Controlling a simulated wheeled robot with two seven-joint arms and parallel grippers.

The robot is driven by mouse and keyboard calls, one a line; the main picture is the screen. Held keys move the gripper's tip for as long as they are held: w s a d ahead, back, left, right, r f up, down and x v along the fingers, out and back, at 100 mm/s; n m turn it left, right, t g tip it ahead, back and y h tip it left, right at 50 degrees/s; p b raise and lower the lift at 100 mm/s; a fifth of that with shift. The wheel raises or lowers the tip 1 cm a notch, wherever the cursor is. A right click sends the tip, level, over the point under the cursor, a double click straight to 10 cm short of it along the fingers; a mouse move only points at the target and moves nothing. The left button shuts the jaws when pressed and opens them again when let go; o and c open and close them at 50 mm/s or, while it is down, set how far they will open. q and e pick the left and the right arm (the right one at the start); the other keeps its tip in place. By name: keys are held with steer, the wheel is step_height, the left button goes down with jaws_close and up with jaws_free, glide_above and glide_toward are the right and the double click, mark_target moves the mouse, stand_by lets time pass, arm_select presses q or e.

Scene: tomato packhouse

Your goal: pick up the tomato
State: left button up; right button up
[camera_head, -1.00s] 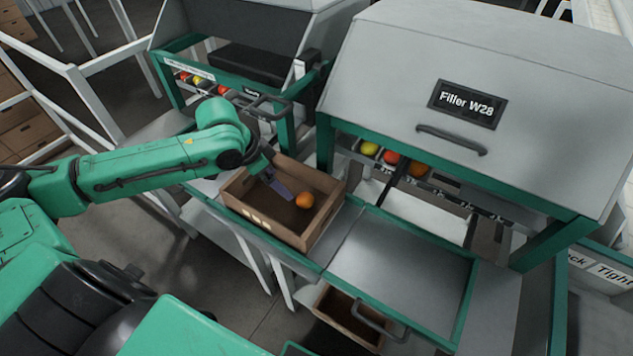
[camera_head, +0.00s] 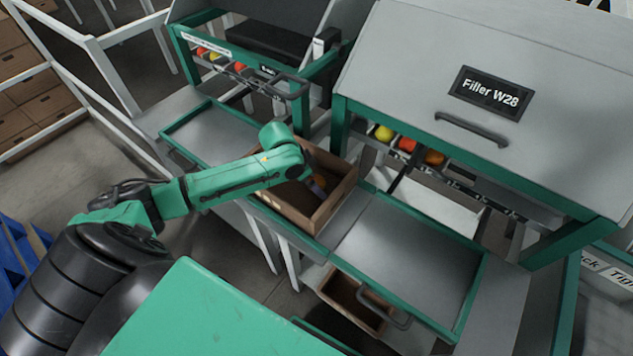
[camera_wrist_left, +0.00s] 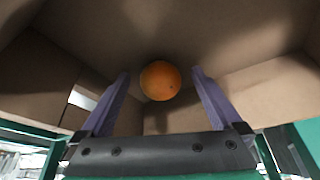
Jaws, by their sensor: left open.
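The orange tomato (camera_wrist_left: 160,80) lies in a brown cardboard box (camera_head: 328,215). In the left wrist view it shows between and just beyond the tips of my left gripper (camera_wrist_left: 160,75), whose two purple fingers are spread wide. I cannot tell whether a finger touches the tomato. My right gripper is not in view.
The box stands on a green-framed bench beside an empty grey tray (camera_head: 405,260). The filler machine (camera_head: 490,90) rises behind, with several tomatoes in its chute (camera_head: 408,144). Another box (camera_head: 352,300) sits below the bench.

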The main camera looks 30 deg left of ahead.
arm_select(q)
steer(key=c, duration=1)
steer(key=shift+a+r, duration=0.1)
steer(key=shift+r, duration=0.05)
